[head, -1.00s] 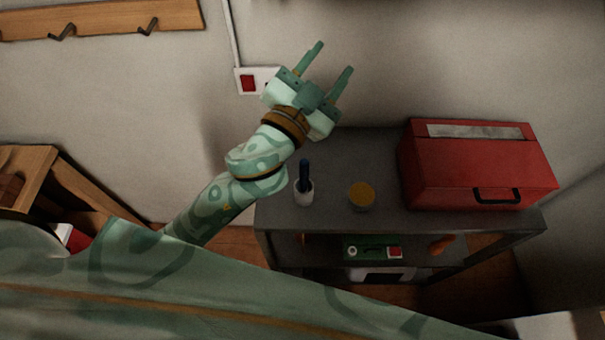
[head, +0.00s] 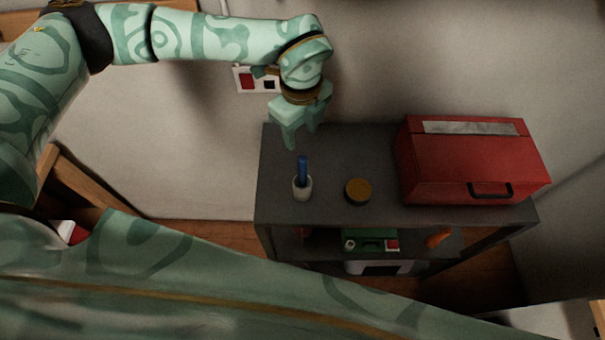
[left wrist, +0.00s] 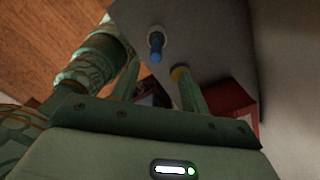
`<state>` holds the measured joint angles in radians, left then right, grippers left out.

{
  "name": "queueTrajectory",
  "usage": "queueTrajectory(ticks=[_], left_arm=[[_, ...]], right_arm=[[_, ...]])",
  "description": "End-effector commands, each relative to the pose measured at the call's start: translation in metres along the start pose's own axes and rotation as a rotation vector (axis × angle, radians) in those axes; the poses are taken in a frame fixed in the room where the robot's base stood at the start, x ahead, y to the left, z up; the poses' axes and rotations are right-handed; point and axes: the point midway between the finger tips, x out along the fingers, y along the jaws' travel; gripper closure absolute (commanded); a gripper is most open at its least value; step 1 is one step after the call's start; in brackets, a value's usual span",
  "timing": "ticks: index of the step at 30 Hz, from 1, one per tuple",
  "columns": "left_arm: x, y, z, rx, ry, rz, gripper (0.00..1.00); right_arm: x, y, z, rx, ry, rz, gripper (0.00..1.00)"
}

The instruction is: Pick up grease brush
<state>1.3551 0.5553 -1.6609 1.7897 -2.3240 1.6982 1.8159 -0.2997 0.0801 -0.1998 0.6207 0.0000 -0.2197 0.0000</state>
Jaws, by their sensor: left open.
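The grease brush (head: 303,168) shows as a blue handle standing upright in a small white cup (head: 302,188) on the left part of the grey shelf top. Its lower end is hidden in the cup. My left gripper (head: 302,139) is open and empty, fingers pointing down, above and behind the brush, apart from it. In the left wrist view the blue handle (left wrist: 156,45) appears beyond the fingertips, between the two fingers of the left gripper (left wrist: 156,75). My right gripper is not in view.
A round tin with an orange-brown lid (head: 358,190) stands right of the cup. A large red toolbox (head: 474,165) fills the shelf top's right side. The grey shelf (head: 345,150) has a lower level with a green item (head: 372,240). The wall stands close behind.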

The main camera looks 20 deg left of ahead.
Motion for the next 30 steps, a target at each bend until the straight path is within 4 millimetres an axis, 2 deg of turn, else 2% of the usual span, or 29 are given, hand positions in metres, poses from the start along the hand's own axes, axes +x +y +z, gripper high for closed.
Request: queueTrajectory(ticks=[3,9,14,19,22,30], left_arm=[[0.030,0.001,-0.001,0.000,0.003,0.003,0.55],[0.064,0.000,-0.002,0.002,0.004,0.001,0.55],[0.076,0.002,-0.003,0.004,0.004,0.000,0.55],[0.101,0.007,-0.010,0.005,0.006,0.002,0.55],[0.116,0.006,-0.010,0.004,0.006,-0.001,0.55],[0.123,0.006,-0.009,0.005,0.005,-0.002,0.55]], right_arm=[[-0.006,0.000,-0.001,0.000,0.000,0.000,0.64],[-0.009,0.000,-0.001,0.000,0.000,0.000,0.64],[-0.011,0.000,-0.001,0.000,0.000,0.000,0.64],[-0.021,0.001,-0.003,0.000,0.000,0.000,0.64],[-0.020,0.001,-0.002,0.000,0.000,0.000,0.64],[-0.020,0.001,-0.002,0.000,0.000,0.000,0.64]])
